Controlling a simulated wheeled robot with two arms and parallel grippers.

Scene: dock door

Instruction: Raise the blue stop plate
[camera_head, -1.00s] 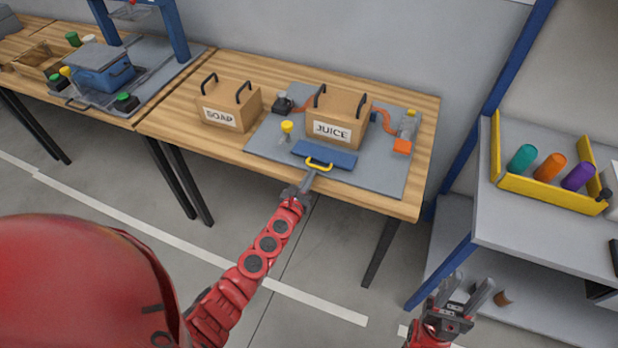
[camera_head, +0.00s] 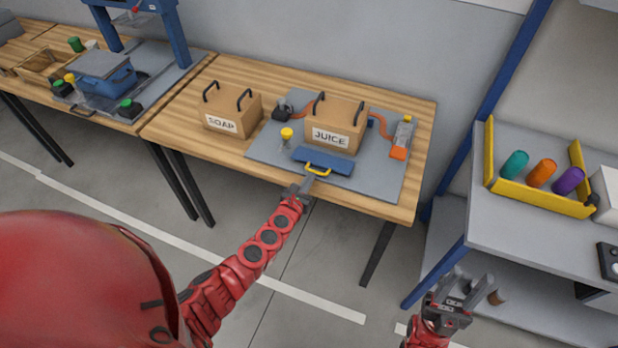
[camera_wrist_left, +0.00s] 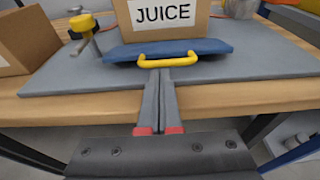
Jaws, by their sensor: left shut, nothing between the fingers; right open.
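The blue stop plate (camera_head: 322,160) lies low on the grey board in front of the JUICE box (camera_head: 334,128). A yellow handle (camera_head: 317,171) is fixed at its front edge. In the left wrist view the plate (camera_wrist_left: 210,47) and the yellow handle (camera_wrist_left: 168,62) are straight ahead. My left gripper (camera_head: 309,181) is shut and empty. Its fingertips (camera_wrist_left: 160,73) are at or just in front of the handle's middle; I cannot tell whether they touch it. My right gripper (camera_head: 467,289) is open and empty, low at the right, away from the table.
A SOAP box (camera_head: 232,112) stands left of the board (camera_head: 376,181). A yellow-topped post (camera_head: 286,135) and an orange-ended clamp (camera_head: 401,140) flank the JUICE box. At right, a shelf holds a yellow tray (camera_head: 540,199) with bottles. Free floor lies before the table.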

